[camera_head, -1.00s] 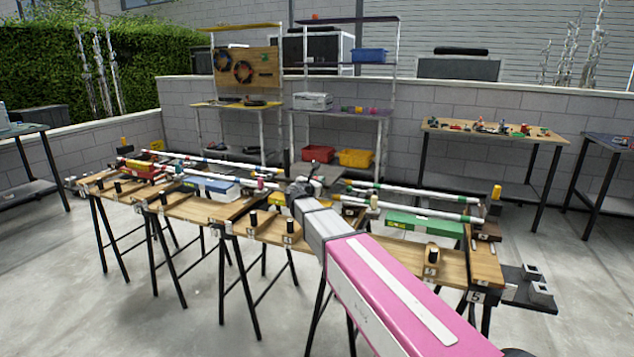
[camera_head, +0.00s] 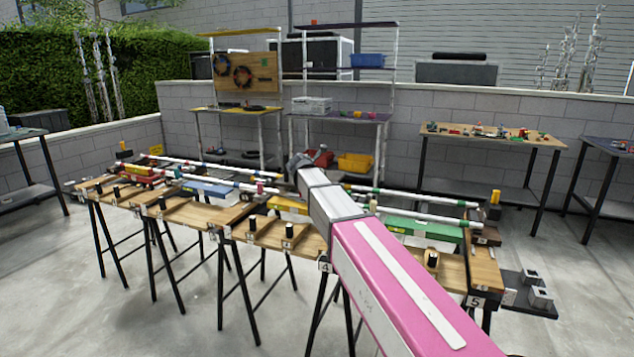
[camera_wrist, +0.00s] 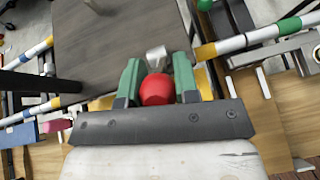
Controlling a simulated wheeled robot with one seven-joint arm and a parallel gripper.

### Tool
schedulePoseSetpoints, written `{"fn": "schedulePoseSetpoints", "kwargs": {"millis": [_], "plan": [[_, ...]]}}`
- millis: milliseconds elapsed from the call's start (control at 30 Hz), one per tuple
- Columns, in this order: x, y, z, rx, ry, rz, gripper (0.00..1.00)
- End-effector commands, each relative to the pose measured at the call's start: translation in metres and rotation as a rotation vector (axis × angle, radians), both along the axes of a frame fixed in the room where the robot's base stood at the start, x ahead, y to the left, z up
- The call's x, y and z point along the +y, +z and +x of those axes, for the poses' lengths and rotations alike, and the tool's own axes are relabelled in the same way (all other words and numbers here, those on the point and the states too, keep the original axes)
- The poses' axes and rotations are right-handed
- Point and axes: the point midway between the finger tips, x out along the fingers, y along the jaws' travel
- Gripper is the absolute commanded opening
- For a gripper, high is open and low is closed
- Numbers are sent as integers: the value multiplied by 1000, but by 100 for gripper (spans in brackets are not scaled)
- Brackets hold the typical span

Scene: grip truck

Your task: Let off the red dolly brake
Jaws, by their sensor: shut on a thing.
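In the wrist view my gripper (camera_wrist: 158,85) has its green fingers on either side of a rounded red knob (camera_wrist: 157,90) and is shut on it. A short silver cylinder (camera_wrist: 156,57) shows just beyond the knob. I cannot tell whether the knob is joined to it. In the head view the arm's end reaches over the middle of the workbench, and its fingers and the knob are hidden there. A red block-shaped thing (camera_head: 139,171) sits on the rails at the bench's left end. I cannot make out a brake on it.
A dark grey board (camera_wrist: 115,40) lies beyond the fingers. White banded rails (camera_head: 222,182) run along the wooden workbench (camera_head: 262,236). A blue block (camera_head: 207,188), a yellow block (camera_head: 287,205) and a green block (camera_head: 423,228) lie along it. Concrete floor in front is clear.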

Motion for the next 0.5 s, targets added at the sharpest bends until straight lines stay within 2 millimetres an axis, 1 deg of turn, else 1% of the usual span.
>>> {"fn": "schedulePoseSetpoints", "kwargs": {"millis": [33,133,500], "plan": [[0,4,6,39,-1,16,0],[-2,8,11,128,-2,48,0],[-9,15,29,433,-1,156,0]]}}
